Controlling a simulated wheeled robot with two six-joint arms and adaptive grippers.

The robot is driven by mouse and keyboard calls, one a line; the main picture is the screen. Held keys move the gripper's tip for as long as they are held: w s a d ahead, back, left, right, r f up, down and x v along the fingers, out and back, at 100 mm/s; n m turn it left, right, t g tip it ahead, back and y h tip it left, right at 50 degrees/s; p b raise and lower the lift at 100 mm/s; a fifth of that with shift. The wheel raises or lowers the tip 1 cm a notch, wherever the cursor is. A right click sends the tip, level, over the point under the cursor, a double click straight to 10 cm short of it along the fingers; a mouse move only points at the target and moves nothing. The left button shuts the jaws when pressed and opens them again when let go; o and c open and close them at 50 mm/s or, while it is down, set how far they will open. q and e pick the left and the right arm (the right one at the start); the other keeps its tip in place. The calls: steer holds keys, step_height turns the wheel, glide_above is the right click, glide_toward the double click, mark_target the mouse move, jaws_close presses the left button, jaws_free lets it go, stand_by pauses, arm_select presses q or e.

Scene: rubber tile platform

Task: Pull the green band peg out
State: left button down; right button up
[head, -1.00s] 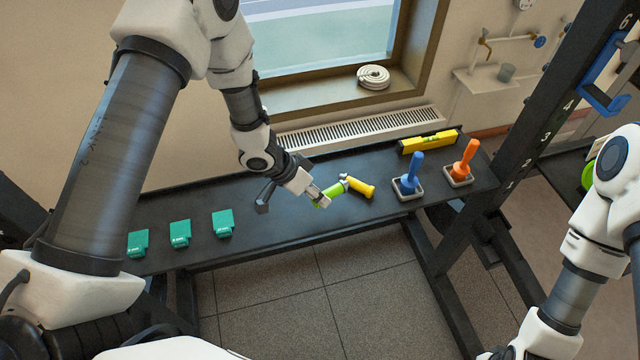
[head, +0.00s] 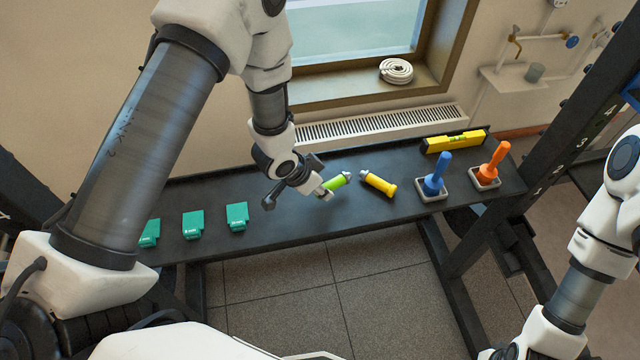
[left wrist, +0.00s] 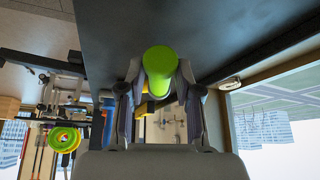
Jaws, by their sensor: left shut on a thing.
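The green band peg (head: 338,181) is a short lime-green cylinder with a pale metallic end, in the head view above the dark shelf. My left gripper (head: 324,191) is shut on its near left part, and the metallic end points up and right. In the left wrist view the green peg (left wrist: 160,62) sits end-on between the two fingers of the gripper (left wrist: 158,78). A yellow peg (head: 379,184) with a similar metallic end lies to its right, with a visible gap between them. My right arm shows at the right edge, but its gripper is outside the picture.
The dark shelf (head: 290,222) holds several teal blocks (head: 237,216) at left. Blue (head: 437,175) and orange (head: 491,164) handles stand in grey square holders at right, before a yellow level (head: 455,141). A radiator grille (head: 380,125) and window sill are behind.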

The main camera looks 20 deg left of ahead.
arm_select(q)
step_height(320, 180, down, 2)
steer(key=shift+d+f+b, duration=0.1)
steer(key=shift+b, duration=0.45)
arm_select(e)
step_height(320, 180, down, 2)
arm_select(q)
steer(key=shift+f, duration=0.1)
arm_select(e)
steer(key=shift+f, duration=0.1)
arm_select(q)
steer(key=shift+f, duration=0.25)
steer(key=c, duration=0.7)
jaws_free()
arm_select(e)
steer(key=shift+f, duration=0.15)
